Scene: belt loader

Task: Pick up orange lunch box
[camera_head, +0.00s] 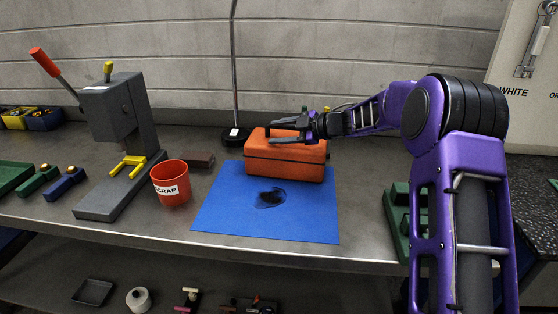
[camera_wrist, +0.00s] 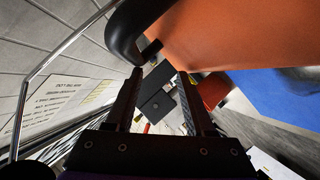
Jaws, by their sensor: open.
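The orange lunch box (camera_head: 285,160) sits on the far part of a blue mat (camera_head: 222,209) on the bench. It has a dark handle on top, partly hidden behind my gripper in the head view. My gripper (camera_head: 273,132) is just above the lid, its fingers pointing left and apart. In the wrist view the orange box (camera_wrist: 230,28) fills the upper right, and its black handle (camera_wrist: 124,35) curves close to the left fingertip. My gripper (camera_wrist: 158,76) is open there, with nothing seen held between its fingers. I cannot tell whether a finger touches the handle.
A red scrap bucket (camera_head: 171,185) and a grey press (camera_head: 120,125) stand left of the mat. A thin upright rod (camera_head: 234,70) rises behind the box. A green block (camera_head: 397,215) lies to the right.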

